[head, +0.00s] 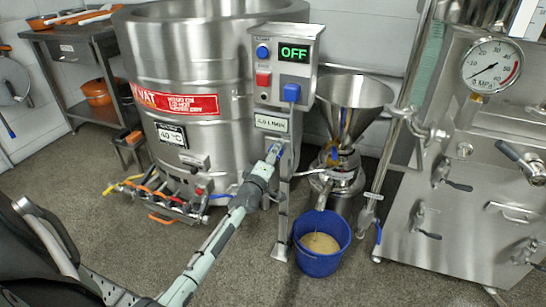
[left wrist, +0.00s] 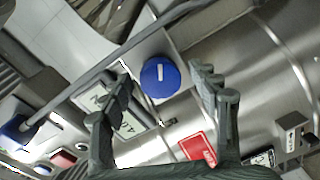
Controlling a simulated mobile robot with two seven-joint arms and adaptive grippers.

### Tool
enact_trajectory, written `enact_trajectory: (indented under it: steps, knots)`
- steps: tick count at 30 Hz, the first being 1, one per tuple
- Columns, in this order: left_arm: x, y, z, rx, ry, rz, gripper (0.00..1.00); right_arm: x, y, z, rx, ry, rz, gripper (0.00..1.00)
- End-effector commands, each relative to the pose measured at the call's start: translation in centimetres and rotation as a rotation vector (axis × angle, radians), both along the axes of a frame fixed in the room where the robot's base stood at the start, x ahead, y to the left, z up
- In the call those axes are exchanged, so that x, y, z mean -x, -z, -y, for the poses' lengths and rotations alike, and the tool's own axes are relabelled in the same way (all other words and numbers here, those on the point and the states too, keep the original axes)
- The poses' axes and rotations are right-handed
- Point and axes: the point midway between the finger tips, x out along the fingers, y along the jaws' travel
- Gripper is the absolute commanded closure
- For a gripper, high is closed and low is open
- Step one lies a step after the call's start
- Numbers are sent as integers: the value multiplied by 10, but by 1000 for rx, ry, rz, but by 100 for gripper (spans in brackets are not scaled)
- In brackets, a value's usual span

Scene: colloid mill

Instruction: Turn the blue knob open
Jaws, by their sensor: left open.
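A round blue knob (left wrist: 160,76) with a white line across its face shows in the left wrist view, between my fingertips. The white line lies nearly along the view's vertical. My left gripper (head: 274,153) is open in front of the post below the label plate (head: 271,124). I cannot tell whether the fingers touch the knob. My right gripper is not in view.
A steel funnel (head: 353,104) and a blue bucket (head: 321,262) stand right. A large steel vat (head: 190,65) is behind.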

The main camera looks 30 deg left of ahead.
Motion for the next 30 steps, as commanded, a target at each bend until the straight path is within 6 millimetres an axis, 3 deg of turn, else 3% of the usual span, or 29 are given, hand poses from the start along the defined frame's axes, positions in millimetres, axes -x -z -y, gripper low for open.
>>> enact_trajectory:
  steps: [5,18,24,30]
  knots:
    - [16,1,5,2,0,-1,39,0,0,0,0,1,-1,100]
    - [100,-4,27,1,0,-3,39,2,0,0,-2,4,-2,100]
    - [115,-5,30,0,0,-1,39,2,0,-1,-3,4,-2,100]
    - [116,-6,31,0,0,-1,39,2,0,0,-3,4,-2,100]
